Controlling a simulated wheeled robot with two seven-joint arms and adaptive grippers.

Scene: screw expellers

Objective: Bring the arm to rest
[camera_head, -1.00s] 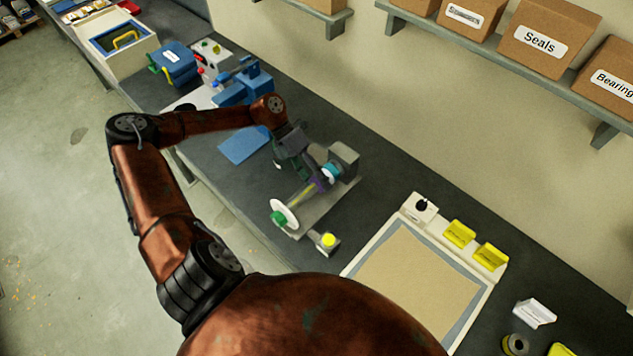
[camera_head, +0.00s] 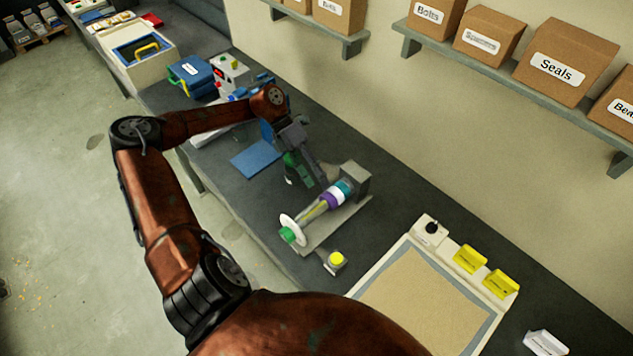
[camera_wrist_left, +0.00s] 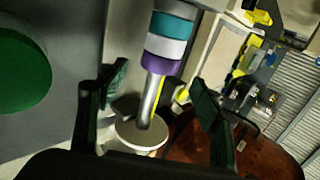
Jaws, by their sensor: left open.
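My left gripper (camera_head: 308,172) is open and empty above the workbench, just left of the screw expeller model. The expeller (camera_head: 335,228) lies along a grey base, with a grey block at its far end, teal, white and purple rings (camera_head: 336,195), a shaft, a white disc (camera_head: 291,228) and a green end. In the left wrist view the rings (camera_wrist_left: 170,45) and shaft show beyond the two open fingers, with a gap around them. The white disc (camera_wrist_left: 140,135) shows low between the fingers. My right gripper is not in view.
A yellow-topped small block (camera_head: 335,260) stands near the expeller. A framed tan board (camera_head: 425,295) with yellow holders lies to the right. A blue plate (camera_head: 256,158) and blue devices (camera_head: 190,75) are behind the arm. Labelled boxes (camera_head: 560,62) sit on the wall shelf.

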